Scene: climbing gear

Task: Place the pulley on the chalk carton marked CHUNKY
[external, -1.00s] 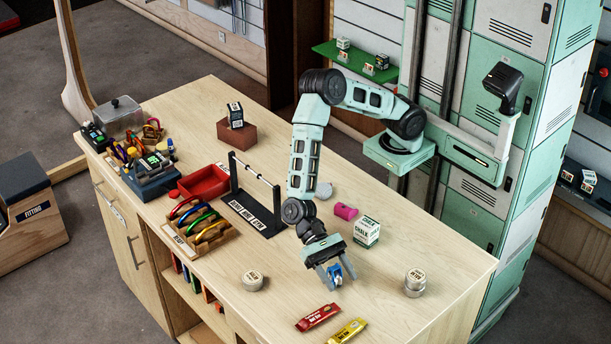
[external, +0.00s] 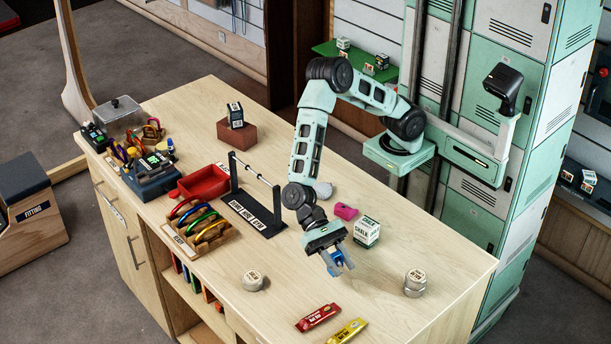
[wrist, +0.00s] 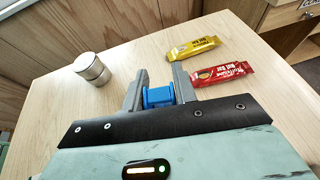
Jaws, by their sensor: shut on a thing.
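The blue pulley (external: 339,258) is between the fingers of my gripper (external: 338,266), held above the table's right half. In the wrist view the blue pulley (wrist: 158,97) sits between both fingers of my gripper (wrist: 155,92). A white chalk carton (external: 366,231) stands on the table just right of and behind my gripper, apart from it. Its small print, including any CHUNKY mark, is too small to read. Another small black-and-white carton (external: 235,113) stands on a brown block at the back.
Two round tins (external: 253,281) (external: 415,283) stand on the table. A red bar (external: 318,317) and a yellow bar (external: 346,332) lie at the front edge. A pink item (external: 345,211) is behind the carton. A black rack (external: 262,219), red tray (external: 204,183) and wooden sorter (external: 203,228) stand left.

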